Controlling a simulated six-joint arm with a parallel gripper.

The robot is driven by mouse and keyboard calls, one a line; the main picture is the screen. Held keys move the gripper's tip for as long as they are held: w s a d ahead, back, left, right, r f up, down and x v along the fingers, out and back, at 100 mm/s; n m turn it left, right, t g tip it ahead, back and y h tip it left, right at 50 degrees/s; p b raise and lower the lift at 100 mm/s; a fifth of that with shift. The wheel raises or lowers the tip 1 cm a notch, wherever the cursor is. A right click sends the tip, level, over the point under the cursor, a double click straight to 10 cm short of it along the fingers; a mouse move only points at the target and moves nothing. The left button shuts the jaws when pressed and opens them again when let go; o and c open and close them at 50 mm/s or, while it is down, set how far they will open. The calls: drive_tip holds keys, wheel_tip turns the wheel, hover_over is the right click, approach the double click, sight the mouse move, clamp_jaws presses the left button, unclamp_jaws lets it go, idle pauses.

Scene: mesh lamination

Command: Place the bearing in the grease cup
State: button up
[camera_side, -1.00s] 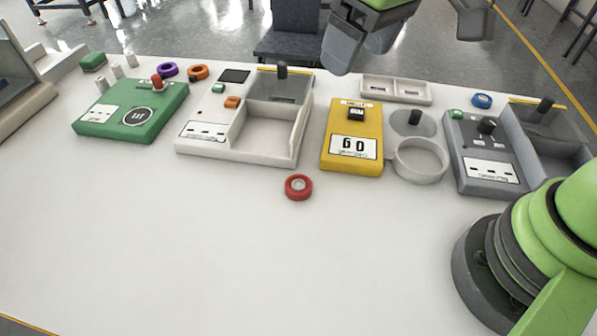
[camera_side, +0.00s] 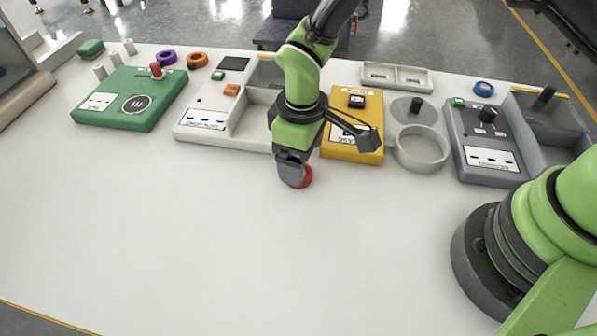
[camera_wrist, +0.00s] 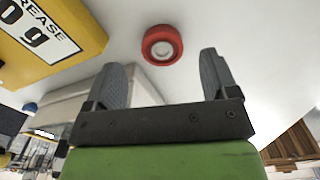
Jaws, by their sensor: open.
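The bearing is a red ring (camera_side: 307,177) lying flat on the white table, in front of the beige machine. My gripper (camera_side: 294,178) is low over it and hides its left part. In the wrist view my gripper (camera_wrist: 163,70) has its fingers spread wide with nothing between them. The bearing (camera_wrist: 162,45) shows there beyond the fingertips, roughly centred between them. The grease cup, a round pale grey cup (camera_side: 421,165), stands right of the yellow grease scale (camera_side: 345,153); its visible inside looks empty.
The yellow scale stands between the bearing and the cup. A beige machine (camera_side: 205,118), a green device (camera_side: 125,115) and a dark grey machine (camera_side: 485,135) line the back. Purple (camera_side: 167,57), orange (camera_side: 197,60) and blue (camera_side: 484,89) rings lie behind. The table's front is clear.

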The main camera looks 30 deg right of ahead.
wheel_tip(320, 180, down, 4)
drive_tip(key=shift+a, duration=0.1)
drive_tip(key=c, duration=1.1)
drive_tip(key=shift+r, duration=0.1)
